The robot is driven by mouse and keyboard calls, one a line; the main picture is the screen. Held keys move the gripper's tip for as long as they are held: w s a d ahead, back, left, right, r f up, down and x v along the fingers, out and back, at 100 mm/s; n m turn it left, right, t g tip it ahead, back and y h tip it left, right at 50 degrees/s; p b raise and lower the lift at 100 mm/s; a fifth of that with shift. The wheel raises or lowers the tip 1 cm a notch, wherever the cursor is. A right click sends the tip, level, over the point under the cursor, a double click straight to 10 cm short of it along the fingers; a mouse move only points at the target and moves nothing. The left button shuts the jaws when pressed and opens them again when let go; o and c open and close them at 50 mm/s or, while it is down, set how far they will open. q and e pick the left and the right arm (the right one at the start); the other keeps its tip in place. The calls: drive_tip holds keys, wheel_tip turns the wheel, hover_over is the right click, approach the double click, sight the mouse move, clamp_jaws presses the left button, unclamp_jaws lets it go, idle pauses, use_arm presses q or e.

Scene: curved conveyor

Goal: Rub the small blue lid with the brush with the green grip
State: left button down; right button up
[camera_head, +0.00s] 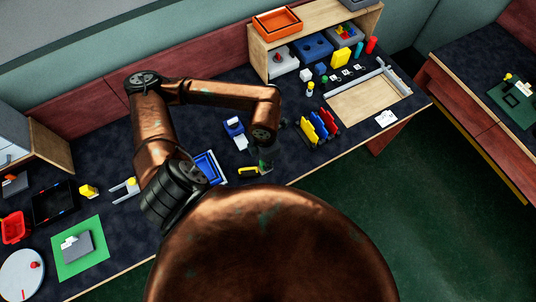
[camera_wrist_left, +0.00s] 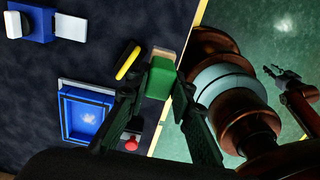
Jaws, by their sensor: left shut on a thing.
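My left gripper (camera_wrist_left: 165,112) is shut on the green grip of the brush (camera_wrist_left: 160,80). The brush's pale tan end shows past the fingers, apart from the things on the table. In the head view the left gripper (camera_head: 264,158) is over the table's front edge, and the green grip (camera_head: 264,166) is partly hidden. A blue tray (camera_wrist_left: 66,117) lies beside the gripper, with a small lighter blue patch inside that may be the lid. The head view shows the tray (camera_head: 222,178) partly behind my arm. My right gripper (camera_wrist_left: 284,74) appears small at the right, its fingers unclear.
A yellow and black object (camera_wrist_left: 127,61) lies close to the brush. A red-topped object (camera_wrist_left: 131,144) is near the tray. A blue and white item (camera_head: 235,127) stands behind. Yellow, blue and red upright pieces (camera_head: 315,127) stand to the right. Dark table is bare between them.

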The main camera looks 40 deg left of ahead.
use_arm(q)
drive_tip(key=c, duration=2.3)
unclamp_jaws()
drive_tip(key=c, duration=0.4)
drive_tip(key=shift+w, duration=0.1)
